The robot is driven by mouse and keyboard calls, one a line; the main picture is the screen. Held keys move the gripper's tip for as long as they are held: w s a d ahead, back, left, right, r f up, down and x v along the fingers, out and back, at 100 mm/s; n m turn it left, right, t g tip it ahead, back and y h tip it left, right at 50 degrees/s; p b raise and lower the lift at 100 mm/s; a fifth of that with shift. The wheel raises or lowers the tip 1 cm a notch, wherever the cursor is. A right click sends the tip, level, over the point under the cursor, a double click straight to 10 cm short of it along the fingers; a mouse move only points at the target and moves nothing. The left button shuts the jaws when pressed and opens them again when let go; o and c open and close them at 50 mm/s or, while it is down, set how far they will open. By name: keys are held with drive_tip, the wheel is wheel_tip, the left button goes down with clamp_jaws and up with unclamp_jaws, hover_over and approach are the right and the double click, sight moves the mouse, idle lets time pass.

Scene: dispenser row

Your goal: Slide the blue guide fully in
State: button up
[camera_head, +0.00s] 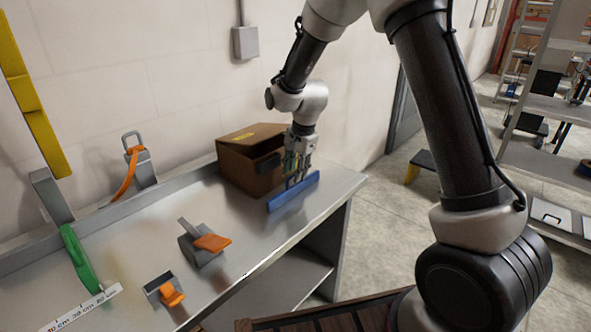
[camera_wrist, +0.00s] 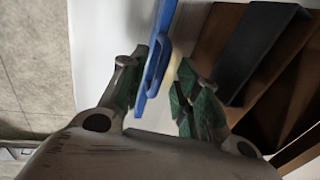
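The blue guide (camera_head: 286,197) is a long bar with a raised loop handle, lying on the grey bench near its right end, in front of the brown box. In the wrist view the guide (camera_wrist: 165,18) runs up from the middle, with its handle (camera_wrist: 150,82) between my fingertips. My gripper (camera_head: 297,172) points down over the guide. In the wrist view my gripper (camera_wrist: 163,72) is open, its left finger close to the handle and a gap showing on the right. I cannot tell whether a finger touches it.
The brown box (camera_head: 240,178) stands close behind the guide; its dark grey part (camera_wrist: 258,45) is near my right finger. Orange-handled dispensers (camera_head: 205,243) (camera_head: 166,290) and a green handle (camera_head: 78,258) stand to the left. The bench's right edge is close to the guide.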

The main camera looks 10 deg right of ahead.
wheel_tip(320, 180, up, 12)
drive_tip(key=s+d, duration=0.1)
drive_tip(key=shift+s+d, duration=0.15)
drive_tip(key=shift+s, duration=0.25)
drive_tip(key=shift+f, duration=0.15)
